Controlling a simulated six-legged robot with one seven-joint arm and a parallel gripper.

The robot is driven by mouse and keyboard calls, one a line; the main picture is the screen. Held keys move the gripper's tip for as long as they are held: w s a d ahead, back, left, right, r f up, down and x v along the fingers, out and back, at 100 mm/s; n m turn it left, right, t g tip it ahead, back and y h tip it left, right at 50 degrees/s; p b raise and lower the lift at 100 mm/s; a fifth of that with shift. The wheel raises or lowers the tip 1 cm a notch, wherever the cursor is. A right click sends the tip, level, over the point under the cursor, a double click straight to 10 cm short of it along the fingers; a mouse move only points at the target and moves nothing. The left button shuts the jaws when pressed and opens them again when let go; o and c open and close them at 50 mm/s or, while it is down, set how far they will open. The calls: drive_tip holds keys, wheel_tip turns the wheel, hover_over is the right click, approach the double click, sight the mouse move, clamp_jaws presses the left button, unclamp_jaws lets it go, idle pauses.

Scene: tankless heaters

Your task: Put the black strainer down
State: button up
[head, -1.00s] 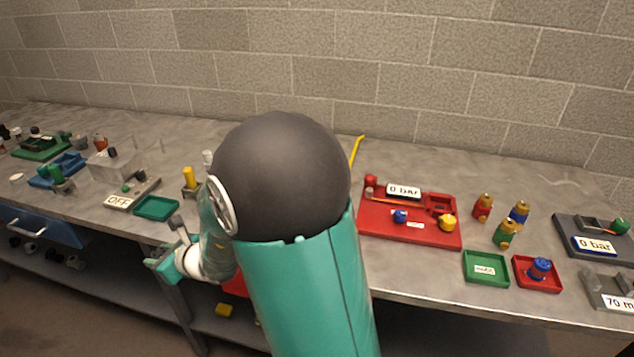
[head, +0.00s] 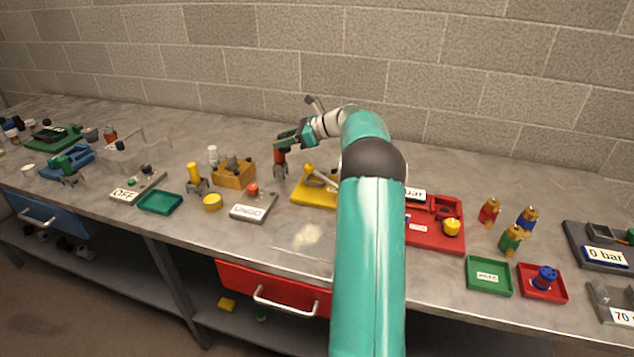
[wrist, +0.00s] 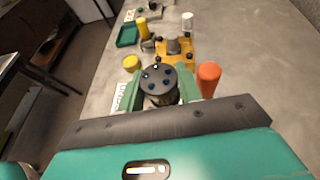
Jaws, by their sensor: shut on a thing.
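The black strainer (wrist: 160,80), a dark round piece with small holes in its face, is between the green fingers of my gripper (wrist: 160,92) in the wrist view. My gripper is shut on it. In the head view my gripper (head: 290,138) is over the back middle of the bench, left of the yellow tray. I cannot make out the strainer clearly there. I cannot tell whether it touches the bench. An orange-red cylinder (wrist: 208,78) is close beside the gripper, to the right in the wrist view.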

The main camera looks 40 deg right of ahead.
drive_tip(key=s+d+f, duration=0.1)
drive_tip(key=s+d, duration=0.4)
drive_tip(key=d, duration=0.2)
drive_tip(key=f, duration=1)
drive_tip(key=shift+s+d+f, duration=0.15)
drive_tip(key=shift+s+d, duration=0.05)
drive_tip(key=shift+d, duration=0.2)
drive_tip(key=shift+f, duration=0.6)
drive_tip(key=o, duration=1.1)
drive_tip(key=shift+r, duration=0.15)
drive_tip(key=shift+r, duration=0.35)
drive_tip(key=v, duration=1.2)
drive_tip(key=shift+s, duration=0.1)
